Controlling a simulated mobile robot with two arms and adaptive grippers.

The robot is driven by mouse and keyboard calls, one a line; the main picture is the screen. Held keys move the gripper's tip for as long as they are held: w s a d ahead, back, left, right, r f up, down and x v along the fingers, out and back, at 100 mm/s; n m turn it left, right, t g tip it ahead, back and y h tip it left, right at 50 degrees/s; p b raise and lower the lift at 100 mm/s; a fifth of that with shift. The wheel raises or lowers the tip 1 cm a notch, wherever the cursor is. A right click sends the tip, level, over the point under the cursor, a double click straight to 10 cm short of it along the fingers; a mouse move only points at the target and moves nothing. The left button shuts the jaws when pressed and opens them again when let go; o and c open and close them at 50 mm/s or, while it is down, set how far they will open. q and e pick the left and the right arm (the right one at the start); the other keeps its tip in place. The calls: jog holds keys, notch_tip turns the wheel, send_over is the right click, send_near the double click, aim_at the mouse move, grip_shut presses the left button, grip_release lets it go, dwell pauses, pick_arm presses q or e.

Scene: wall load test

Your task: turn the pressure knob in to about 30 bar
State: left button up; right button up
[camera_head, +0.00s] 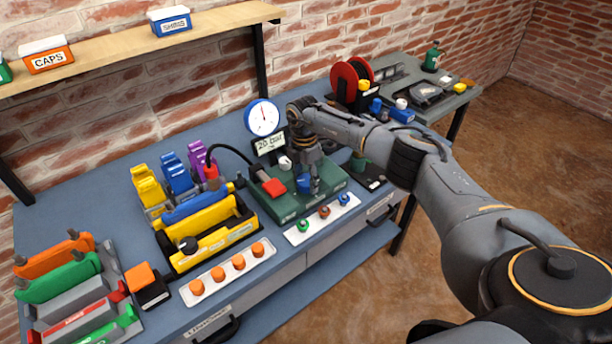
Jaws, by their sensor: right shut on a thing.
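The dark green test unit (287,206) stands on the blue bench near the middle. My right gripper (306,184) points down over it and is shut on a blue knob (304,181), which the fingers partly hide. A round white gauge with a blue rim (262,118) stands behind the unit, its needle pointing roughly upward. A small display (269,144) below the gauge reads "20 bar". My left gripper is not in view.
A red block (273,188) with a black hose sits at the unit's left. A white strip with coloured caps (323,220) lies in front. Yellow and blue tools (206,225) stand to the left. A red reel (351,82) stands behind my right arm. A wooden shelf (130,43) hangs above.

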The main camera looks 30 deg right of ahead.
jog(key=m+p, duration=0.1)
jog(key=m, duration=0.1)
jog(key=m+p, duration=0.1)
jog(key=m, duration=0.1)
jog(key=m+p, duration=0.1)
jog(key=shift+w+r+m, duration=0.1)
jog(key=shift+r+m, duration=0.15)
jog(key=shift+m, duration=0.15)
jog(key=m+p, duration=0.3)
jog(key=shift+d+m, duration=0.1)
jog(key=shift+m, duration=0.3)
jog(key=shift+f+m+p, duration=0.15)
jog(key=shift+m+p, duration=0.3)
jog(key=shift+m, duration=0.35)
jog(key=o, duration=1.2)
jog(key=shift+c, duration=0.2)
